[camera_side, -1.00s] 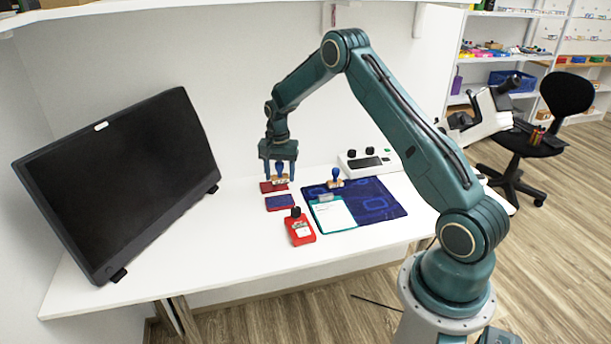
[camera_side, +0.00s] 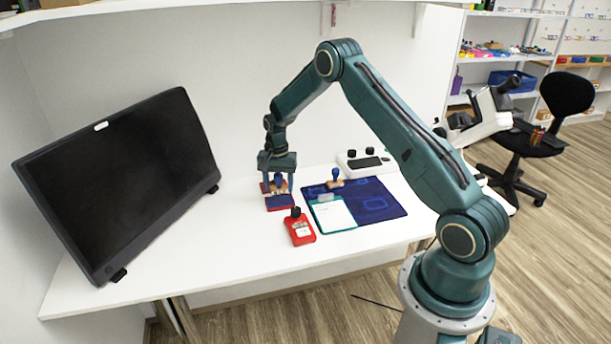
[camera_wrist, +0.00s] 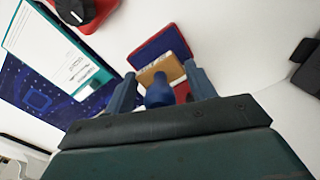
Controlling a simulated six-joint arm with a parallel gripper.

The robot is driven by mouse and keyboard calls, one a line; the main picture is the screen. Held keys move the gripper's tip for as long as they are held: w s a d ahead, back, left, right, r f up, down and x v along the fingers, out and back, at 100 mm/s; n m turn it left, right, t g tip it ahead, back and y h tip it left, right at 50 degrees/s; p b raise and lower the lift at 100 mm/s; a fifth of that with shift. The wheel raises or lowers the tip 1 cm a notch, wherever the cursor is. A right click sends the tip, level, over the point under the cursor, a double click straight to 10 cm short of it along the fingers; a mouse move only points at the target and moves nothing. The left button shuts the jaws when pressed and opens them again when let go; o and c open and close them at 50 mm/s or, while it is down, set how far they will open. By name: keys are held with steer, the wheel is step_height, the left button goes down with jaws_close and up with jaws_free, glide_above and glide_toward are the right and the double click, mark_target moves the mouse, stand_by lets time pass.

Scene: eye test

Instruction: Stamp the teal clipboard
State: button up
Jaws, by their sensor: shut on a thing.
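My gripper (camera_side: 278,188) is shut on a stamp with a blue handle (camera_wrist: 158,92) and a wooden base (camera_wrist: 160,68). I cannot tell whether the stamp touches the pad. The teal clipboard (camera_side: 333,214) holds a white sheet and lies on a dark blue mat (camera_side: 378,203), right of the gripper. In the wrist view the clipboard (camera_wrist: 17,38) is at upper left.
A second blue-handled stamp (camera_side: 335,178) is by the mat's back edge. A white device (camera_side: 368,161) with black knobs sits behind. A large monitor (camera_side: 120,180) stands left. The front left tabletop is clear.

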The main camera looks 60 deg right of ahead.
mark_target(279, 187)
steer(key=shift+f, duration=1.15)
steer(key=shift+f, duration=0.55)
stand_by(1.1)
steer(key=shift+r, duration=0.2)
steer(key=shift+r, duration=3.35)
steer(key=shift+s+d, duration=0.15)
steer(key=shift+s, duration=0.35)
steer(key=s, duration=1.7)
steer(key=shift+s+d+f, duration=0.15)
steer(key=shift+s+d, duration=0.2)
steer(key=shift+d, duration=0.1)
